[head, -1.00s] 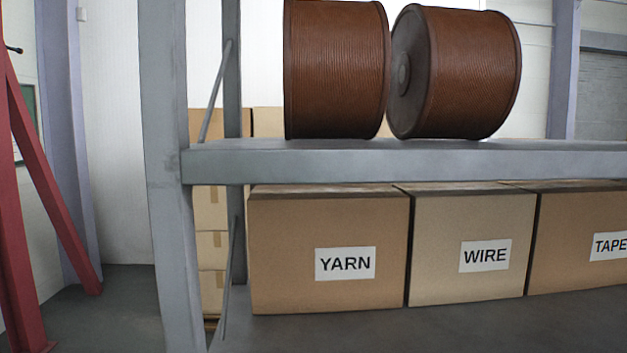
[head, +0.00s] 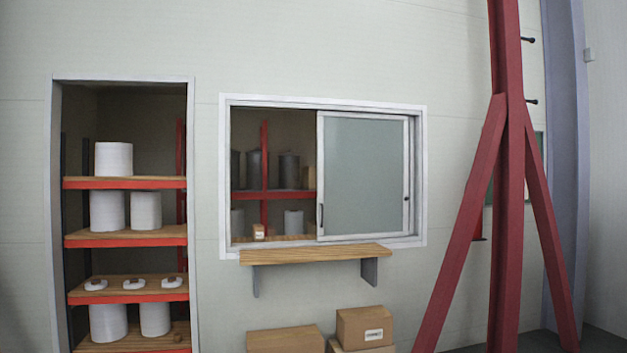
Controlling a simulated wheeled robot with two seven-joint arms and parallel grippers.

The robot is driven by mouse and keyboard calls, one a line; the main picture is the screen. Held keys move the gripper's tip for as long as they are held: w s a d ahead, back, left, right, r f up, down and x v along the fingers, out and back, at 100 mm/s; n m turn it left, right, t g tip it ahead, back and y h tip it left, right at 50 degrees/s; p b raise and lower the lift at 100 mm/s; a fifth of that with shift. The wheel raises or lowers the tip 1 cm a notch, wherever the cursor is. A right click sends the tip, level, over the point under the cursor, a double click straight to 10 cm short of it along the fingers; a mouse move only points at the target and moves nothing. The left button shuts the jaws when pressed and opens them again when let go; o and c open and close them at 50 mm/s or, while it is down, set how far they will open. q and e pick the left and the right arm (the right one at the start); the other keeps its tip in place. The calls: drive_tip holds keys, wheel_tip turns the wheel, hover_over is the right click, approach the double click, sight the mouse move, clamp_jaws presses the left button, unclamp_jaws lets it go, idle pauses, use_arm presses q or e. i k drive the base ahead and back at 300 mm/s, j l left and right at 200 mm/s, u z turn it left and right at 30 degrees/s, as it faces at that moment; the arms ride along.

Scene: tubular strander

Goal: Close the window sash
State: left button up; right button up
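A sliding window sash (head: 362,178) with a white frame and grey-green pane covers the right part of the window opening. It has a dark handle (head: 321,215) on its left edge. The left part of the white window frame (head: 224,170) is open, and shelves show through it. A small box (head: 258,231) stands at the bottom of the opening, behind the sill. Neither of my grippers is in the head view.
A wooden ledge (head: 315,254) on brackets juts out below the window. Cardboard boxes (head: 364,328) sit under it. A red steel post with slanted braces (head: 508,200) stands to the right. A doorway with stocked shelves (head: 125,240) is at left.

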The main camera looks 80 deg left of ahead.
sight(404, 119)
drive_tip(key=u, duration=2.45)
drive_tip(key=i+j, duration=0.2)
drive_tip(key=i, duration=0.15)
drive_tip(key=i+j, duration=0.2)
drive_tip(key=i, duration=0.2)
drive_tip(key=i+j, duration=0.2)
drive_tip(key=i, duration=0.15)
drive_tip(key=i+l+z, duration=0.15)
drive_tip(key=i+z, duration=0.7)
drive_tip(key=i+j+z, duration=0.1)
drive_tip(key=i+z, duration=0.35)
drive_tip(key=i+l, duration=0.1)
drive_tip(key=i, duration=1.85)
